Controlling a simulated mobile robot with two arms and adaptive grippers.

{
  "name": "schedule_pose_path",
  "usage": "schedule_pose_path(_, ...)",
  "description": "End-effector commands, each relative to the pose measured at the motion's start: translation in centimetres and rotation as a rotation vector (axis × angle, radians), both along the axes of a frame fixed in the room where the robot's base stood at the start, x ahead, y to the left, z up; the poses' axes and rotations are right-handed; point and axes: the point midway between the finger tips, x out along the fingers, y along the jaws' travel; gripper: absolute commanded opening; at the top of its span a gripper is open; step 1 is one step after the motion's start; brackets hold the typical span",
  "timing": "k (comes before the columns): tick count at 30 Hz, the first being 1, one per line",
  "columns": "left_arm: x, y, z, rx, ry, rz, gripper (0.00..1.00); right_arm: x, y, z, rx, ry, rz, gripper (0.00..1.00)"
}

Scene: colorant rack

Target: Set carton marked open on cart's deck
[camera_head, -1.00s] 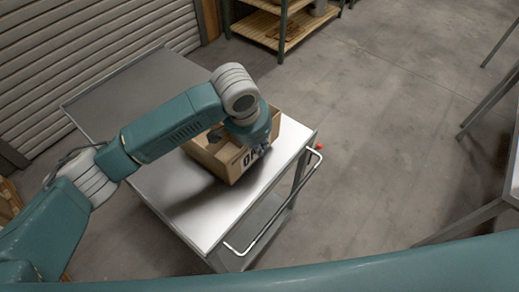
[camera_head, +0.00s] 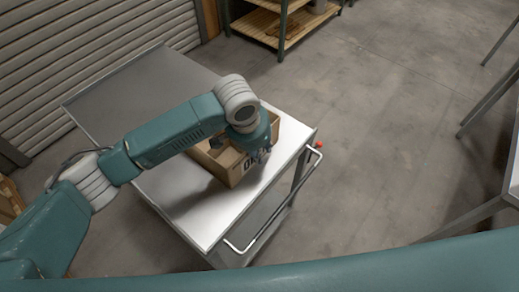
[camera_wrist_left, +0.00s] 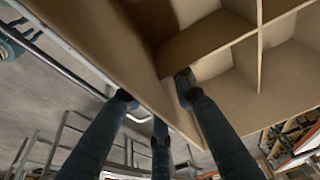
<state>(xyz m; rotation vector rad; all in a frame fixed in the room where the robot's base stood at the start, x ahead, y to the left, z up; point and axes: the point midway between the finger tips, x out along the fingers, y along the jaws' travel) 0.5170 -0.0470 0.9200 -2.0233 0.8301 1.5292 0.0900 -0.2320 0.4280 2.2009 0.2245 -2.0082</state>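My left gripper (camera_head: 260,156) is at the lettered side. In the left wrist view, its fingers (camera_wrist_left: 155,95) straddle one carton wall (camera_wrist_left: 110,45), one finger inside and two outside. The fingertips look spread wider than the wall, so the gripper seems open. My right gripper is not in view.
The cart has a handle (camera_head: 288,205) and a red knob (camera_head: 318,144) at its right. Deck space is free beside the carton. A wooden shelf (camera_head: 300,25) stands behind, a roller shutter (camera_head: 80,50) at left, and a metal frame (camera_head: 470,220) at right.

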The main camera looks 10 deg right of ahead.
Motion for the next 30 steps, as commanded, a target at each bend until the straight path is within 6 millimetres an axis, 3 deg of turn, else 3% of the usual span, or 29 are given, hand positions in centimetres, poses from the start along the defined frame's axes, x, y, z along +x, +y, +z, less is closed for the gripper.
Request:
schedule_pose_path(5, -0.3, 0.3, 2.2, -0.003, -0.004, 0.0, 0.26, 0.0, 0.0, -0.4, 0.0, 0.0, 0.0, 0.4)
schedule_pose_path(12, -1.3, 1.3, 7.2, -0.002, -0.005, 0.0, 0.26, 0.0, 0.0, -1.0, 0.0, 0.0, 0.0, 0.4)
schedule_pose_path(18, -2.0, 1.9, 10.4, -0.001, -0.003, 0.0, 0.26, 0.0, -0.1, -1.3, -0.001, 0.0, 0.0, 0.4)
schedule_pose_path(30, -2.3, 2.2, 11.6, 0.0, 0.0, 0.0, 0.26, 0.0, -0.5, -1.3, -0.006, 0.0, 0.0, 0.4)
